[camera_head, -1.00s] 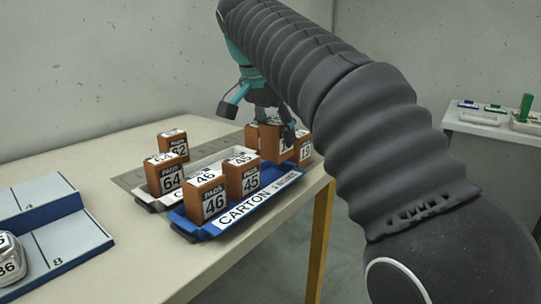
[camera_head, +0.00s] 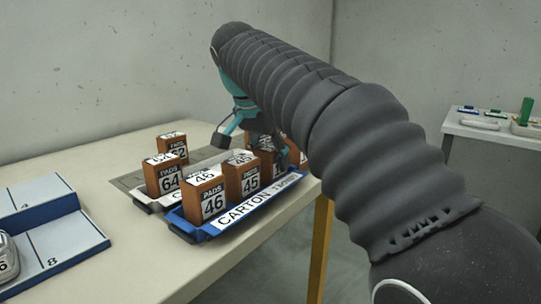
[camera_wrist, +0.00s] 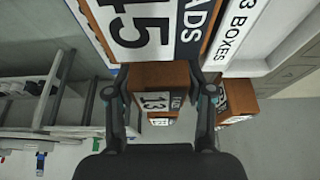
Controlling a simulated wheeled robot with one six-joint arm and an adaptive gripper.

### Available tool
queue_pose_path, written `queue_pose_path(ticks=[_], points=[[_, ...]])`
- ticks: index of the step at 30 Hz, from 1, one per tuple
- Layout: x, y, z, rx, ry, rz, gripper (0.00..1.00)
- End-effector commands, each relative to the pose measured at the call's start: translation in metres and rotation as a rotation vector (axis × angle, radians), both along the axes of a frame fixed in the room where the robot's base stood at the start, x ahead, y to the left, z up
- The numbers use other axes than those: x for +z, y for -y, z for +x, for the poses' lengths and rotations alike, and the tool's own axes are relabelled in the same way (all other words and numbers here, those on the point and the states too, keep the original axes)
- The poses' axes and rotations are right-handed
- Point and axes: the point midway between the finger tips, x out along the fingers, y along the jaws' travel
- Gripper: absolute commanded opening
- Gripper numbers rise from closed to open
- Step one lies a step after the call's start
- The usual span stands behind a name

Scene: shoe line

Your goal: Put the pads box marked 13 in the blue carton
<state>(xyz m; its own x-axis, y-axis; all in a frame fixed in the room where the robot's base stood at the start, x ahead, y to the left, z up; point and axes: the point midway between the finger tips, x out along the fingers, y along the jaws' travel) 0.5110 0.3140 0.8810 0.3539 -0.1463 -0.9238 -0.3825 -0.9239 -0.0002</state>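The pads box marked 13 (camera_wrist: 160,76) is a small brown box with a white label, between my two fingers in the wrist view. In the head view the box (camera_head: 267,165) is partly covered by my gripper (camera_head: 258,146). The blue carton (camera_head: 190,229) stands at the table's right edge and holds the boxes marked 46 (camera_head: 213,202) and 45 (camera_head: 243,183). My gripper (camera_wrist: 160,88) appears closed on box 13, at the carton's far end beside box 45. I cannot tell whether the box touches the carton floor.
A light grey carton (camera_head: 147,203) with the box marked 64 (camera_head: 168,180) stands left of the blue one. A box marked 62 (camera_head: 172,146) is behind it. Another brown box (camera_wrist: 239,100) is right of my fingers in the wrist view. A side table (camera_head: 490,128) is at right.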

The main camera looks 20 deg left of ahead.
Motion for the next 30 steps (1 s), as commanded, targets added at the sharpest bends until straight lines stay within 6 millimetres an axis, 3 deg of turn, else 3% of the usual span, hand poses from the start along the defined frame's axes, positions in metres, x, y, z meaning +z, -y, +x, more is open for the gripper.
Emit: queue_pose_path(ticks=[14, 30], points=[[0.008, -0.001, -0.001, 0.001, 0.002, 0.001, 0.72], [0.097, -0.015, -0.034, 0.001, 0.002, 0.001, 0.72]])
